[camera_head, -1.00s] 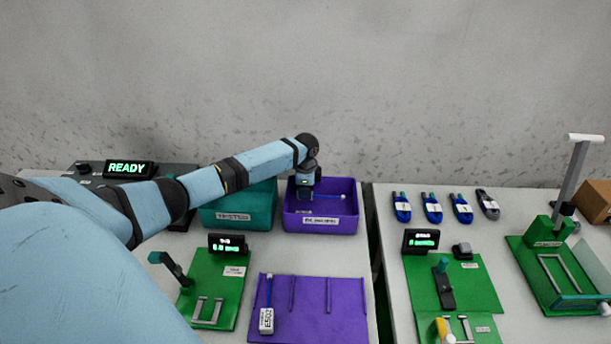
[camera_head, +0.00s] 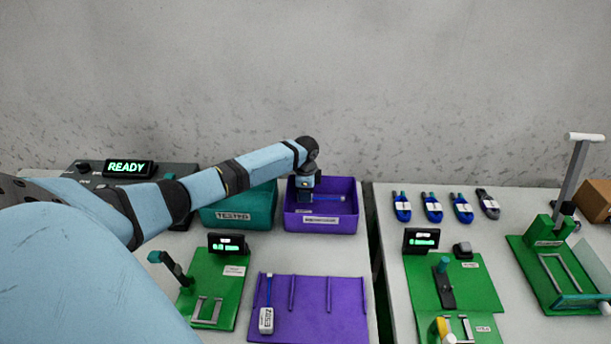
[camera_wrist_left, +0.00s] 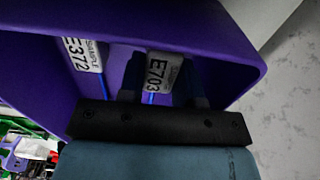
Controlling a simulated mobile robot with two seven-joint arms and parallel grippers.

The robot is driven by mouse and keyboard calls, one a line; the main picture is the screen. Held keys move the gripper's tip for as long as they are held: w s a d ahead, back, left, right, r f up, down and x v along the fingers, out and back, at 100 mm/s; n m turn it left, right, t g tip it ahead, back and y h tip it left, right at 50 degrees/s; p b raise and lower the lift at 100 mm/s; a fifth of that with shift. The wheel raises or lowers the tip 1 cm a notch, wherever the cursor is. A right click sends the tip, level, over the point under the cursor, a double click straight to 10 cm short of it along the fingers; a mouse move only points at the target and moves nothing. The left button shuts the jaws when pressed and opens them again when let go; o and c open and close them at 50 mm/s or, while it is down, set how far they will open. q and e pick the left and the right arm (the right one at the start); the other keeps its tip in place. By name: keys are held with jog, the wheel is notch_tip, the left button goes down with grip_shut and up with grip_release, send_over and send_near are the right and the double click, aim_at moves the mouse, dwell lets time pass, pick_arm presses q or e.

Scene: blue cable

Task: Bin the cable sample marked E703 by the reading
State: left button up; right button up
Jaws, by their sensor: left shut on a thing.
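My left gripper (camera_head: 305,195) is down inside the purple bin (camera_head: 348,212). In the left wrist view its two dark fingers (camera_wrist_left: 160,85) are shut on the white tag of cable sample E703 (camera_wrist_left: 158,72), with blue cable below the tag. A second sample, tagged E372 (camera_wrist_left: 84,55), lies beside it in the same bin. In the head view a blue cable (camera_head: 328,197) with a pale end shows in the bin; I cannot tell which sample it belongs to. The teal bin marked TESTED (camera_head: 235,216) stands to the left. My right gripper is out of view.
A purple rack (camera_head: 315,310) in front holds another white-tagged sample (camera_head: 267,318). A green test fixture (camera_head: 235,285) with a lit display stands left of it. Several coiled cables (camera_head: 432,208) and more green fixtures (camera_head: 475,290) are on the right table, across a gap.

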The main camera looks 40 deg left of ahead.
pick_arm(q)
jog(key=shift+f, duration=0.45)
dwell(0.3)
jog(key=o, duration=1)
